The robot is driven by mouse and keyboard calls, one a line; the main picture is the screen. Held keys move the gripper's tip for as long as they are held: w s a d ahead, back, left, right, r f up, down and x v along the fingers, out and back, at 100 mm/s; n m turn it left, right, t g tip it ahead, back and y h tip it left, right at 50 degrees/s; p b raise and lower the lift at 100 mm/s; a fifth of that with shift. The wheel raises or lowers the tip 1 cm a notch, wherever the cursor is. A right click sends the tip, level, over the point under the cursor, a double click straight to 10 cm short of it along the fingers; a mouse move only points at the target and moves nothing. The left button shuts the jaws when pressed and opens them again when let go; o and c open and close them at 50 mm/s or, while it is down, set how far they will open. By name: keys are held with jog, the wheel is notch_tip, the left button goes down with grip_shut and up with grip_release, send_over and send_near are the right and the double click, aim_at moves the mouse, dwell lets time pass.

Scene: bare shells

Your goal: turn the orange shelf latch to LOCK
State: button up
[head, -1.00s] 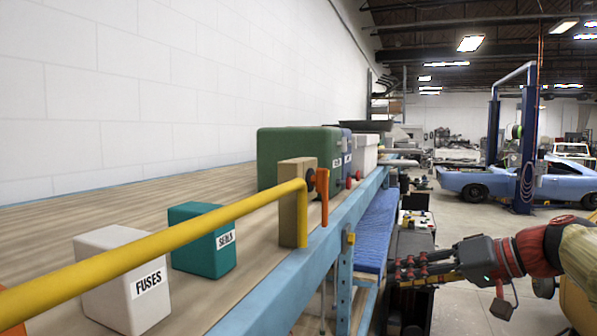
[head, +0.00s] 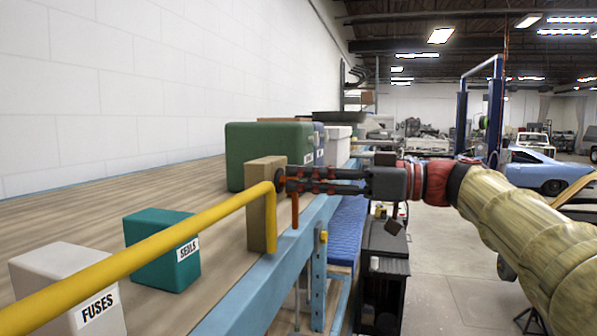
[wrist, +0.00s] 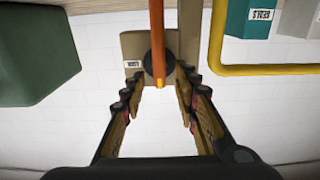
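The orange latch (head: 295,210) is on the tan block (head: 262,205) at the shelf's front edge, its handle hanging down in the head view. In the wrist view the orange handle (wrist: 157,35) runs from the top edge to a dark round hub (wrist: 156,63) on the block's face. My gripper (head: 288,180) is level with the hub. In the wrist view my gripper (wrist: 158,76) is open, one finger on each side of the hub and the handle's end. Whether either finger touches is unclear. A small white label (wrist: 132,64), hard to read, sits beside the hub.
A yellow rail (head: 150,255) crosses in front of the shelf and bends down near the block. A green box (head: 265,150) stands behind the block; a teal SEALS box (head: 160,245) and a white FUSES box (head: 65,285) stand nearer.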

jog(key=shift+w+a, duration=0.2)
jog(key=shift+a, duration=0.5)
jog(key=c, duration=0.3)
jog(key=c, duration=0.4)
grip_shut()
